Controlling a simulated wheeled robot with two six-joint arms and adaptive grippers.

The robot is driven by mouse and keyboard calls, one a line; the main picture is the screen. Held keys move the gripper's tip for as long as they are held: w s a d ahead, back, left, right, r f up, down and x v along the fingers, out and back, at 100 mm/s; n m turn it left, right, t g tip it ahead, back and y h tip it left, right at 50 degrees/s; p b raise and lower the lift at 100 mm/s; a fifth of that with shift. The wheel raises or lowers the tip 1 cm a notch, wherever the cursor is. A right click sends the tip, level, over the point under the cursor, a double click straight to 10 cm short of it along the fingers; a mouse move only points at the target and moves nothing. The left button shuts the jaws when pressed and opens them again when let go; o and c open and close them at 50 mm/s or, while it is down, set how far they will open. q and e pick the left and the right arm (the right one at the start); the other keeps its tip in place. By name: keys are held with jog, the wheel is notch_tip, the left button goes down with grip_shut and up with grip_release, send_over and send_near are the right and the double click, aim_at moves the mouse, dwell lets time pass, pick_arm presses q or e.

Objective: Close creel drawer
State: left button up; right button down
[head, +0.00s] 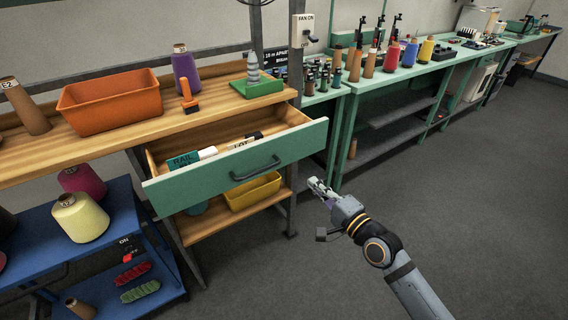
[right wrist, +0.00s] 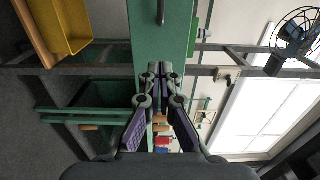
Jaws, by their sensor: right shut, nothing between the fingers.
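The creel drawer (head: 210,184) has a green front and stands pulled out from the wooden bench in the head view. Its dark bar handle (head: 256,168) is in the middle of the front. Labelled items, one reading "RAIL", lie inside. My right gripper (head: 319,187) is shut and empty, in front of the drawer's right end and apart from the handle. In the right wrist view the shut fingertips (right wrist: 160,69) overlap the green front (right wrist: 176,42), and the handle (right wrist: 161,12) shows at the top edge. I cannot tell whether the fingertips touch the front. My left gripper is not in view.
An orange bin (head: 110,102), an orange-handled tool (head: 188,97) and a purple cone (head: 185,70) stand on the bench top. A yellow bin (head: 252,193) sits on the shelf below the drawer. A blue cart (head: 128,215) is at the left. The floor at right is clear.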

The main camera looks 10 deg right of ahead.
aim_at(282, 152)
jog(key=b+x, duration=0.1)
jog(key=x, duration=1.3)
jog(key=shift+f, duration=0.1)
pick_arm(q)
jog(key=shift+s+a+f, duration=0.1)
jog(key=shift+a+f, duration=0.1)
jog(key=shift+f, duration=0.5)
